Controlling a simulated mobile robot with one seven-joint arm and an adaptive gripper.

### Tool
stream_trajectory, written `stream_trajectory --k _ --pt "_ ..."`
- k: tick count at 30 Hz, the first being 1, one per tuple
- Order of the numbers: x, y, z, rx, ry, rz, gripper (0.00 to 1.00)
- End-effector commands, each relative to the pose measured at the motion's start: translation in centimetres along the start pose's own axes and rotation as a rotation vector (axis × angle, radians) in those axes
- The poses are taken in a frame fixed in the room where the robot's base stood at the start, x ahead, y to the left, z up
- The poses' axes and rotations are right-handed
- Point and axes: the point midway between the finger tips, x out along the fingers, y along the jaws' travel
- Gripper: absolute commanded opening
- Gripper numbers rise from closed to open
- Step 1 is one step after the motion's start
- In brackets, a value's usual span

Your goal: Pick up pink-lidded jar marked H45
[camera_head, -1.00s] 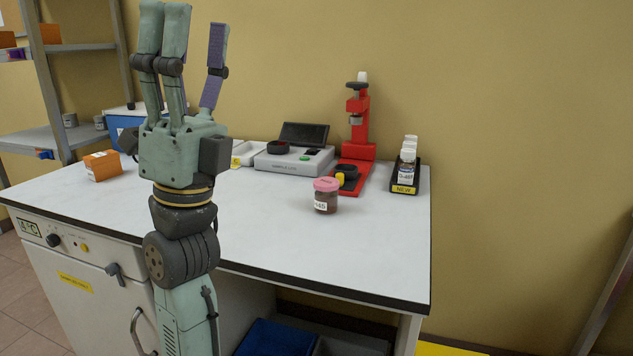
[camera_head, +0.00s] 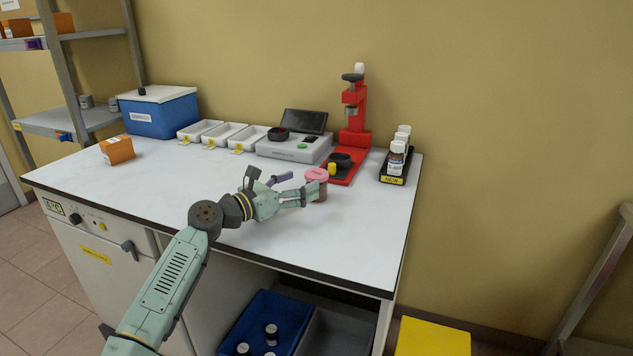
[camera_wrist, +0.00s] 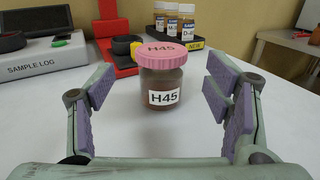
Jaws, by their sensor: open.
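The jar marked H45 (camera_wrist: 162,88) has a pink lid and dark brown contents, and stands upright on the white table. In the head view the jar (camera_head: 317,186) is partly hidden by my fingers. My gripper (camera_head: 295,188) is low over the table, pointing right toward the jar. In the wrist view my gripper (camera_wrist: 160,110) is open, with purple pads on either side. The jar stands centred just beyond or between the fingertips, with a visible gap on both sides. I see no contact.
Behind the jar stand a red press (camera_head: 354,130) and a grey sample-log device (camera_head: 293,146). A black rack (camera_head: 393,178) of small bottles is at the right. White trays (camera_head: 225,134), a blue box (camera_head: 160,115) and an orange box (camera_head: 117,150) are farther left. The front table area is clear.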

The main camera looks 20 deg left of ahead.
Motion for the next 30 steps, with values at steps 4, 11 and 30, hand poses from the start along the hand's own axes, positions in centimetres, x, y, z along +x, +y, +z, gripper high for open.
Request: stream_trajectory --k 4,11,30 --pt "1.1 0.0 0.1 -0.002 0.0 0.0 0.72" --pt "4.4 -0.2 0.4 -0.004 -0.001 -0.002 0.72" --pt "6.0 -0.1 0.0 -0.003 -0.002 0.001 0.56"
